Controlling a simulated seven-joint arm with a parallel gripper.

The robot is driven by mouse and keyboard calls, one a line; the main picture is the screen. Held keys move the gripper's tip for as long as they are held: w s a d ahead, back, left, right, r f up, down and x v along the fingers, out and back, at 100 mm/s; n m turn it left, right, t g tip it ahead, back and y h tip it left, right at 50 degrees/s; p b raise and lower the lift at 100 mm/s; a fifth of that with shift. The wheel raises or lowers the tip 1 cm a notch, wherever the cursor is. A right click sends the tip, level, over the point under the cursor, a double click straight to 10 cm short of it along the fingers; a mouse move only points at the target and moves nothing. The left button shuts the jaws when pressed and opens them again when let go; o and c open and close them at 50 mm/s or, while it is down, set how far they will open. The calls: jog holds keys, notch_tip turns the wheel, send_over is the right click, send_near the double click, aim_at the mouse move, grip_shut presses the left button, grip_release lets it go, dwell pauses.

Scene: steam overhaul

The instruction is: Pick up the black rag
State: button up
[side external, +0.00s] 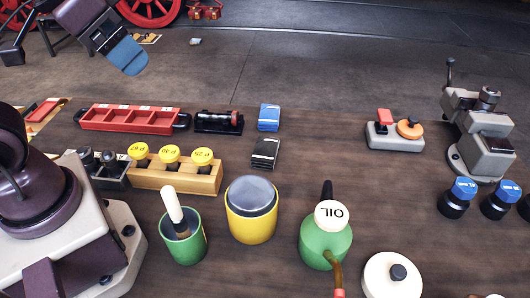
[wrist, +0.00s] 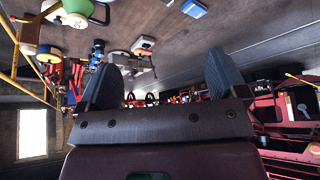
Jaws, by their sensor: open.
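The black rag (side external: 265,153) is a small folded stack with pale edges, lying flat on the brown bench in the middle of the side external view. It lies just in front of a similar blue folded rag (side external: 268,117), with a narrow gap between them. My gripper (side external: 127,56) is raised at the upper left of the side external view, well away from the black rag. In the wrist view my gripper (wrist: 163,82) has its two blue-grey fingers wide apart with nothing between them. I cannot make out the black rag clearly in the wrist view.
A red tray (side external: 132,130) and a wooden block with yellow-capped items (side external: 176,178) are left of the rag. A yellow tin (side external: 251,222), green pot (side external: 183,245) and oil can (side external: 326,242) stand in front. Bench right of the rag is clear up to a grey device (side external: 394,139).

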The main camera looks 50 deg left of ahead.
jog(key=n+g+y, duration=0.1)
jog(key=n+g, duration=0.3)
jog(key=n, duration=0.4)
send_over(266, 148)
jog(key=f, duration=2.9)
jog(key=shift+s+f, duration=0.2)
jog(key=shift+s, duration=0.05)
jog(key=shift+w+f, duration=0.2)
jog(key=shift+f, duration=2.5)
jog(key=c, duration=1)
